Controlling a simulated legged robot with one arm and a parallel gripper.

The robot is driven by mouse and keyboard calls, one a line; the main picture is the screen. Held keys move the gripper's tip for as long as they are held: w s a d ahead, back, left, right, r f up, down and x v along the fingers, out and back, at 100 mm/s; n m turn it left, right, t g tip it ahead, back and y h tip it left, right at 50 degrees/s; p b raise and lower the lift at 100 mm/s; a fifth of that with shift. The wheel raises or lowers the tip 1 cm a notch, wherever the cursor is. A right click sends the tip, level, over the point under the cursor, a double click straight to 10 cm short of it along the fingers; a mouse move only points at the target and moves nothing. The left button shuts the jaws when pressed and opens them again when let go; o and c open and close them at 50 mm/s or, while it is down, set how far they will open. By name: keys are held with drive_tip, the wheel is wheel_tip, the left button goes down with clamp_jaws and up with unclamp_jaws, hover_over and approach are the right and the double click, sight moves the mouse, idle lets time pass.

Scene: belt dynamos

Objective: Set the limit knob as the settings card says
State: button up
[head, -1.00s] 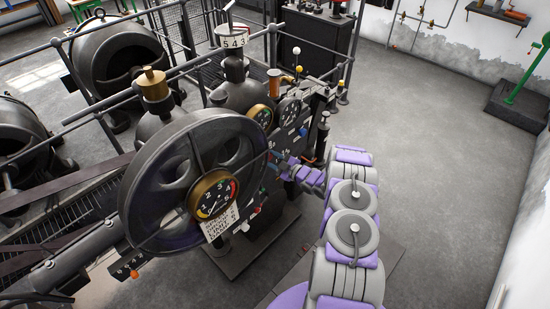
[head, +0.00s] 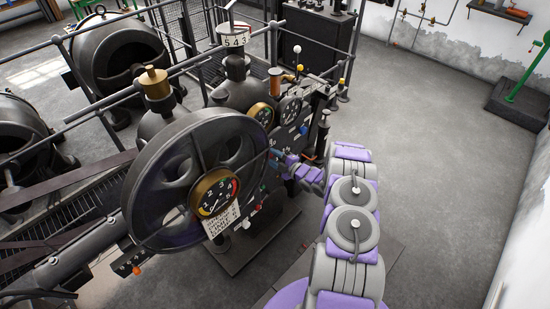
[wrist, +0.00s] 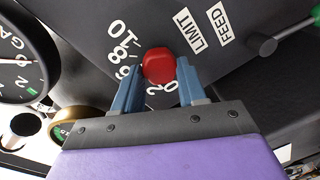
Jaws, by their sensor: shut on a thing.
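The limit knob (wrist: 158,66) is a red, faceted knob on a dark panel, beside the LIMIT label (wrist: 188,28). White scale numbers run around it; 10, 8, 2 and 0 are readable, and the fingers hide part of the scale. My gripper (wrist: 157,78) has its blue fingers on either side of the knob, shut on it. No pointer mark on the knob is clear. In the head view my gripper (head: 277,157) reaches the panel's right side. The settings card (head: 221,219) hangs below the brass gauge; its handwriting is too small to read surely.
A big dark flywheel (head: 195,180) stands left of my arm, with a brass-rimmed gauge (head: 214,193) in front. Open floor (head: 430,130) lies to the right.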

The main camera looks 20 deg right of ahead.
drive_tip(key=shift+w+d+r, duration=0.15)
drive_tip(key=shift+w+r, duration=0.05)
drive_tip(key=shift+r, duration=0.2)
drive_tip(key=o, duration=1.1)
drive_tip(key=shift+s+f, duration=0.1)
drive_tip(key=shift+f, duration=0.1)
drive_tip(key=shift+c, duration=0.2)
drive_tip(key=p+v, duration=0.1)
drive_tip(key=v, duration=1.6)
drive_tip(key=shift+s, duration=0.25)
drive_tip(key=shift+f, duration=0.1)
